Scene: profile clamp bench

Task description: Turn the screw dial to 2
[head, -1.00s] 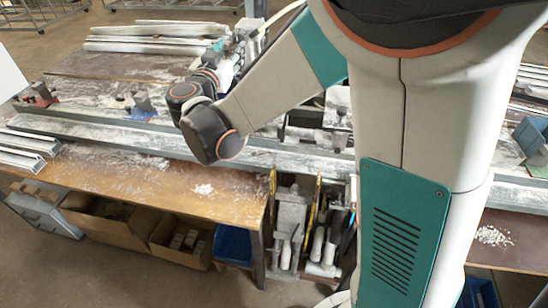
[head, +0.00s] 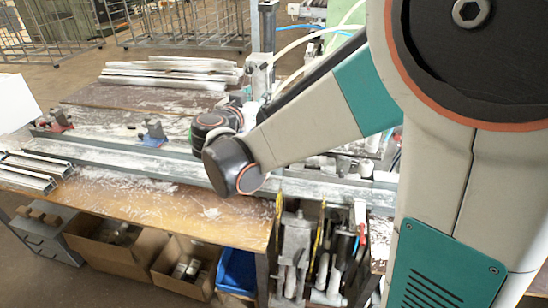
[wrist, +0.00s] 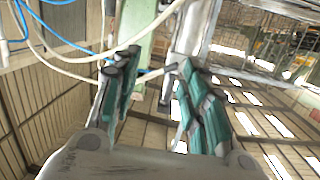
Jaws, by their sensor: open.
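My gripper (wrist: 157,72) is open in the wrist view, its two green-and-grey fingers apart with nothing held between them. Beyond the fingertips stand a pale green column (wrist: 139,28) and a grey metal post (wrist: 190,32). I cannot make out the screw dial or any number on it in either view. In the head view my gripper is hidden behind my arm, over the clamp bench (head: 150,205). A clamp unit (head: 262,76) with a vertical metal post stands at the back, just beyond my arm.
Pale hoses (wrist: 75,55) and blue hoses cross close to my fingers in the wrist view. Aluminium profiles (head: 170,72) lie at the back of the bench, and more (head: 28,172) at the left. Cardboard boxes (head: 105,235) sit underneath.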

